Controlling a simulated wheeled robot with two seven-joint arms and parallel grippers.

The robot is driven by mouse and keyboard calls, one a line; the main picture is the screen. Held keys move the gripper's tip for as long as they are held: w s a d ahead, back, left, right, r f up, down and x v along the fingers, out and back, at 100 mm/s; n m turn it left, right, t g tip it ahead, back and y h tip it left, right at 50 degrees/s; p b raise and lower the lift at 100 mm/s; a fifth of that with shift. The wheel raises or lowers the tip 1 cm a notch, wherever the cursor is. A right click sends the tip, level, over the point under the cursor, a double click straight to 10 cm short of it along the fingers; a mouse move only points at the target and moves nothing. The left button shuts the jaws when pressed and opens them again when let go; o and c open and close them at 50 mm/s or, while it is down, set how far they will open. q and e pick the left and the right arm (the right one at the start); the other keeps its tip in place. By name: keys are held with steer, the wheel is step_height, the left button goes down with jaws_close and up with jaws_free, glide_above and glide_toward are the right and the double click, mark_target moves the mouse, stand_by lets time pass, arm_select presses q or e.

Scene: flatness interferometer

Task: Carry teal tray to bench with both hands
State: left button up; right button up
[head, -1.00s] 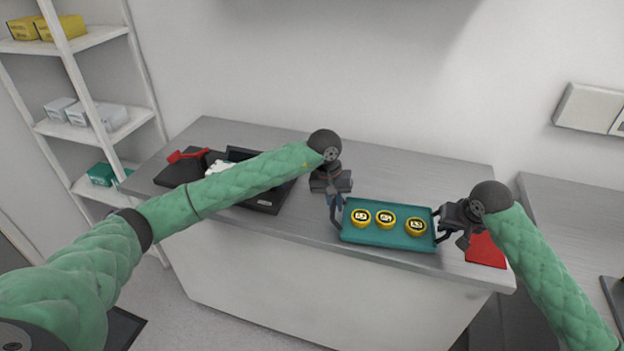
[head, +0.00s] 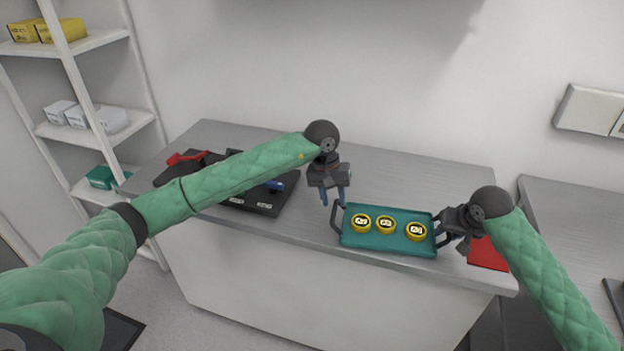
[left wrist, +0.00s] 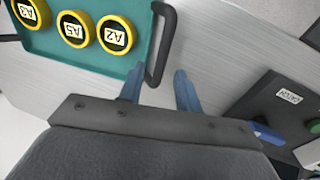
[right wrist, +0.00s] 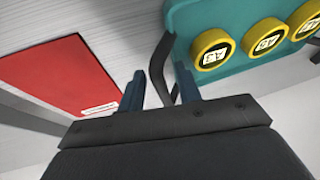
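The teal tray (head: 388,240) lies on the grey bench top near its front edge, with three yellow-rimmed round pieces, (head: 361,223), (head: 385,225) and (head: 416,231), in a row on it. Its dark left handle (left wrist: 163,42) shows in the left wrist view. My left gripper (head: 335,199) is open and empty, just behind and above that handle, fingertips near it. My right gripper (right wrist: 158,80) is open at the tray's right handle (right wrist: 160,68), which shows between its fingers; contact cannot be told. In the head view the right gripper (head: 446,236) partly hides that handle.
A red folder-like sheet (head: 486,254) lies right of the teal tray. Shelves (head: 95,130) stand at the left. The bench behind the teal tray is clear.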

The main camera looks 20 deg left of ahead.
arm_select(q)
step_height(320, 180, up, 8)
steer(key=a, duration=0.1)
steer(key=shift+a, duration=0.25)
arm_select(e)
steer(key=v, duration=1.2)
arm_select(q)
steer(key=shift+f, duration=0.1)
